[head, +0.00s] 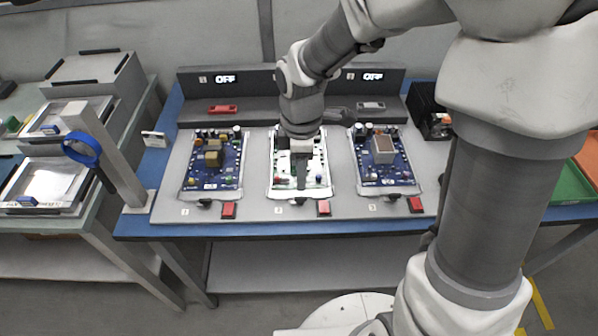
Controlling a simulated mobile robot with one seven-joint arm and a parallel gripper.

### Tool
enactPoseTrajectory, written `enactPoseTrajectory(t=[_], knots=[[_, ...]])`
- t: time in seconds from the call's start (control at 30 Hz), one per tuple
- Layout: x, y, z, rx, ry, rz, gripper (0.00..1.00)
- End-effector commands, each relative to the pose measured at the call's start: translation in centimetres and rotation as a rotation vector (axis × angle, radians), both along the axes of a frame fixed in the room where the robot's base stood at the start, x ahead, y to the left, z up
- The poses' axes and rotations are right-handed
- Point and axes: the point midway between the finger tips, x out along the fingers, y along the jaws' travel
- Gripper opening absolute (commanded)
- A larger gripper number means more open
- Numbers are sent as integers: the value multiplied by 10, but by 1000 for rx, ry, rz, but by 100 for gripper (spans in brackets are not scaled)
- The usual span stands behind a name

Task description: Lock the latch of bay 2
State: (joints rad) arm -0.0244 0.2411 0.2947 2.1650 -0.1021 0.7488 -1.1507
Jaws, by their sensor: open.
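Bay 2 (277,210) is the middle of three bays on the grey fixture. It holds a pale circuit board (318,180), partly covered by my arm. A small black latch-like part (298,202) sits at the bay's front edge, with a red block (323,208) to its right. I cannot tell which of these is the latch, or whether it is locked. My gripper (301,183) is open and points down over the middle board, just behind the black part. Its fingertips are small here, and contact cannot be told.
Bay 1 (184,212) and bay 3 (372,208) hold a blue board on the left (230,165) and another on the right (363,165). Panels behind read OFF, with a red handle (222,109) at left. A post with a blue ring (82,149) stands left.

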Motion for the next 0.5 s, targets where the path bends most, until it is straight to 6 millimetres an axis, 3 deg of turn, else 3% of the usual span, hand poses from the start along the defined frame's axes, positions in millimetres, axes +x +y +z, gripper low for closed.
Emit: enactPoseTrajectory(t=[0.03,0.2,0.5], knots=[[-1,0,-15,0,5,1,41],[-1,1,-47,0,3,2,41],[0,0,-72,0,0,1,41]])
